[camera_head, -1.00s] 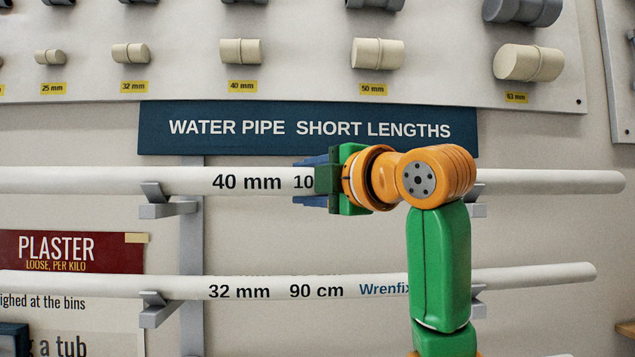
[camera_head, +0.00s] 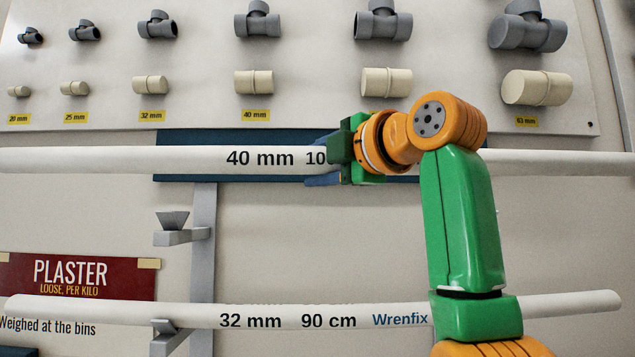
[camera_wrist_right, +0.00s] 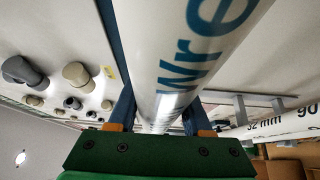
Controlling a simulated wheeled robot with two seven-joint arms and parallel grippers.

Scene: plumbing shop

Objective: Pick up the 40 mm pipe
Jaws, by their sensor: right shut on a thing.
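The 40 mm pipe (camera_head: 120,159) is a long white pipe printed "40 mm". In the head view it hangs level, clear above its grey bracket (camera_head: 172,220). My right gripper (camera_head: 325,160) is shut around the pipe near its printed length, which it partly hides. In the right wrist view the pipe (camera_wrist_right: 190,50) runs between the two blue fingers, with part of the brand print showing. My left gripper is not in view.
The 32 mm pipe (camera_head: 120,310) rests on lower brackets (camera_head: 168,335). Behind the held pipe is a dark blue sign (camera_head: 300,137). Above is a board (camera_head: 330,50) with grey tees and cream couplings. A red plaster sign (camera_head: 80,272) is at lower left.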

